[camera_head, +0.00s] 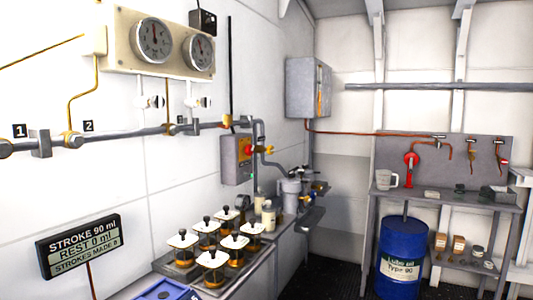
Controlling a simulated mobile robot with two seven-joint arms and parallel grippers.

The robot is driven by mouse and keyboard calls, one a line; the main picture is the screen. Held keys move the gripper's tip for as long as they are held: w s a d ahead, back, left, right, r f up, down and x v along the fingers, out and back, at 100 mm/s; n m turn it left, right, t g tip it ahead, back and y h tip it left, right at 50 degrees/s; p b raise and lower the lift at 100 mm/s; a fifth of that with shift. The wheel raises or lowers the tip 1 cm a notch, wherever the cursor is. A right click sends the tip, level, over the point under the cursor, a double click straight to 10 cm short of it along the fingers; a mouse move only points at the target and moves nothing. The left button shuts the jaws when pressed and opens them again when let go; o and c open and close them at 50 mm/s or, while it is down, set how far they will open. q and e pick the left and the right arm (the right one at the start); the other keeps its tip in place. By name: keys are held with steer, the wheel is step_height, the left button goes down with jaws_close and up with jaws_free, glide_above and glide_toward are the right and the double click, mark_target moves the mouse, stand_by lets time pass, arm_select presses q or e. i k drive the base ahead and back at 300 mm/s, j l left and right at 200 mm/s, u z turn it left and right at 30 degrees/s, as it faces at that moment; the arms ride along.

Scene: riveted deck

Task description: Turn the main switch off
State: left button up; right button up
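A grey wall box (231,172) is mounted on the left wall, with a yellow plate and a red knob (247,151) on its face. It looks like the main switch, but no label on it is readable. The knob's exact position is too small to tell. A pipe passes close by on its right, with a yellow handle (268,151) near it. Neither of my grippers is in view.
A bench along the left wall holds several oil-filled jars (215,266). A gauge panel (112,40) and pipe run are above. A grey cabinet (303,88) hangs near the corner. A blue drum (402,243) stands under the right shelf. Dark floor shows between.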

mark_target(249, 149)
steer(key=i+l, duration=0.45)
steer(key=l, duration=0.2)
steer(key=i+l+u, duration=0.1)
steer(key=i+l, duration=0.35)
steer(key=l, duration=0.25)
steer(key=i+l, duration=0.2)
steer(key=l, duration=0.15)
steer(key=i+l+u, duration=0.1)
steer(key=l, duration=0.25)
steer(key=i+l, duration=0.3)
steer(key=i+l+u, duration=0.1)
steer(key=l, duration=0.35)
steer(key=i, duration=0.1)
